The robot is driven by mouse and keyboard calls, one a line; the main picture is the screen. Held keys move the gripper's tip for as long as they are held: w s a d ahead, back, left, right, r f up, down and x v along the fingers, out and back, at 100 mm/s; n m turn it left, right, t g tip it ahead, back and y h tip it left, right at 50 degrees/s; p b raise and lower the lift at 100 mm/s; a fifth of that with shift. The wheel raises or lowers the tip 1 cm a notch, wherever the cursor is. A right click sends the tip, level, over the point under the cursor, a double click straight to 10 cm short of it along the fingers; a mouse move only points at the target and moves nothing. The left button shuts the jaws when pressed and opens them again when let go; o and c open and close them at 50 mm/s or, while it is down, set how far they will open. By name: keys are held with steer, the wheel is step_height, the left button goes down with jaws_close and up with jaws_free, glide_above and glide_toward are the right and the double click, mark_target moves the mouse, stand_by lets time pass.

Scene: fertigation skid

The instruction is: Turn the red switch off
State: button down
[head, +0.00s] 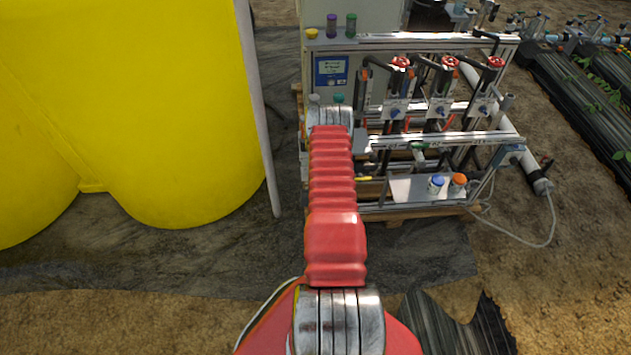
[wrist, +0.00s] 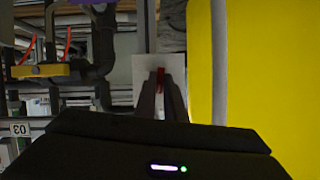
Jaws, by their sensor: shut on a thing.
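The red switch (wrist: 161,77) shows as a small red strip between my fingertips in the wrist view, in front of a pale plate (wrist: 143,66). My gripper (wrist: 160,82) has its two dark fingers shut on the switch, one on each side. The switch's lower part and its exact angle are hard to make out between the fingers. In the head view my red arm reaches towards the left side of the skid and hides both the gripper and the switch.
The skid frame (head: 430,139) carries several red-topped valves (head: 447,63) and a shelf with a blue-capped bottle (head: 436,185) and an orange-capped bottle (head: 458,182). A large yellow tank (head: 130,110) and a grey pole (head: 258,110) stand close on the left. A hose (head: 550,225) lies on the right.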

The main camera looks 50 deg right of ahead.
steer(key=n+g+h, duration=0.1)
steer(key=n, duration=0.1)
steer(key=n+g+h, duration=0.1)
steer(key=n, duration=0.2)
steer(key=a+n+g+h, duration=0.1)
steer(key=n, duration=0.1)
steer(key=shift+w+f+h, duration=0.2)
steer(key=shift+w+h, duration=0.1)
steer(key=shift+h, duration=0.1)
steer(key=shift+w+n, duration=0.1)
steer(key=shift+n, duration=0.2)
steer(key=c, duration=1.8)
jaws_free()
steer(key=shift+d, duration=0.1)
steer(key=shift+c, duration=0.2)
steer(key=v, duration=1.3)
steer(key=shift+a, duration=0.45)
